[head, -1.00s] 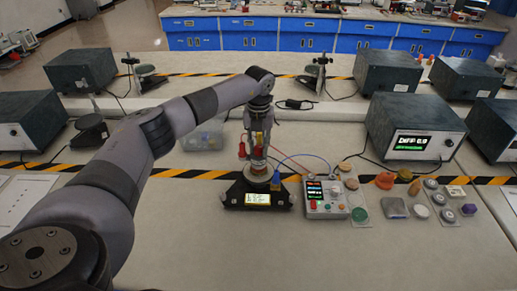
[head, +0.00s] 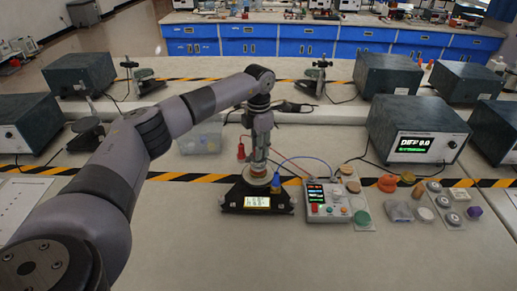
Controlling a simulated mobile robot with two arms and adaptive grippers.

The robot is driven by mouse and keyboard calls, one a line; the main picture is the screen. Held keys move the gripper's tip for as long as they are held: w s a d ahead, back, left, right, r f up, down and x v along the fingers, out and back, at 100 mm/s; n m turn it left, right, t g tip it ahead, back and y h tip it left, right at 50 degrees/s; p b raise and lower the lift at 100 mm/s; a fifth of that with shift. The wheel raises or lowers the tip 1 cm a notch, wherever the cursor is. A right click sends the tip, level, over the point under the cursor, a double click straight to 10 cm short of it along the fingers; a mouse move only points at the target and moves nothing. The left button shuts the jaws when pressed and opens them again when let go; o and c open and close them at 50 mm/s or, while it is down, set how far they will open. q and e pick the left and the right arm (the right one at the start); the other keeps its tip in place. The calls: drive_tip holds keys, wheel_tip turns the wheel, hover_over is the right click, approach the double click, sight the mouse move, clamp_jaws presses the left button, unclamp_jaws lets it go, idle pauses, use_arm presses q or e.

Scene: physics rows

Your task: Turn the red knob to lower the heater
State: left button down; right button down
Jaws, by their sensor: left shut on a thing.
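A black heater stand (head: 232,197) with a lit display (head: 257,202) stands on the bench in the middle of the head view. My left arm reaches over from the left, and its gripper (head: 259,163) points straight down onto the stand's upright column. The left gripper is shut on what looks like the red knob at the column; the fingers hide most of it. A reddish-orange band (head: 258,172) shows just below the fingertips. A red plug-like piece (head: 241,152) is left of the gripper, apart from it. My right gripper is out of view.
A meter box (head: 327,207) with wires stands right of the stand. A grey instrument (head: 415,130) with a green display is behind it. Several small pieces lie at the right. A clear bin (head: 200,137) stands behind the stand at left. The front bench is clear.

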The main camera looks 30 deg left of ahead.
use_arm(q)
drive_tip(key=shift+m, duration=0.7)
drive_tip(key=c, duration=1.3)
unclamp_jaws()
drive_tip(key=shift+c, duration=0.2)
drive_tip(key=shift+r, duration=0.1)
wheel_tip(320, 180, up, 12)
